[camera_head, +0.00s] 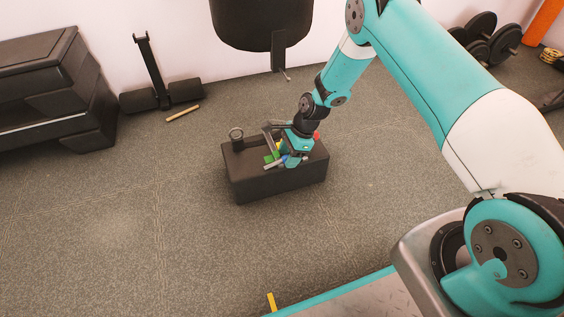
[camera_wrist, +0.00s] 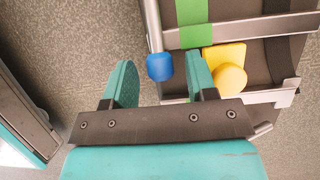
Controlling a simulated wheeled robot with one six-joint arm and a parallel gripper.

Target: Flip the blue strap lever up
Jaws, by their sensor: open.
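The blue strap lever shows in the wrist view as a metal bar ending in a blue tip (camera_wrist: 160,67). The bar runs up from the tip, beside the green strap (camera_wrist: 195,38). My gripper (camera_wrist: 161,79) is open, with one teal finger on each side of the blue tip's line. The gripper and arm hide part of the box top.
A yellow knob (camera_wrist: 232,77) and metal rails are just right of the right finger. A punching bag (camera_head: 262,22) hangs behind.

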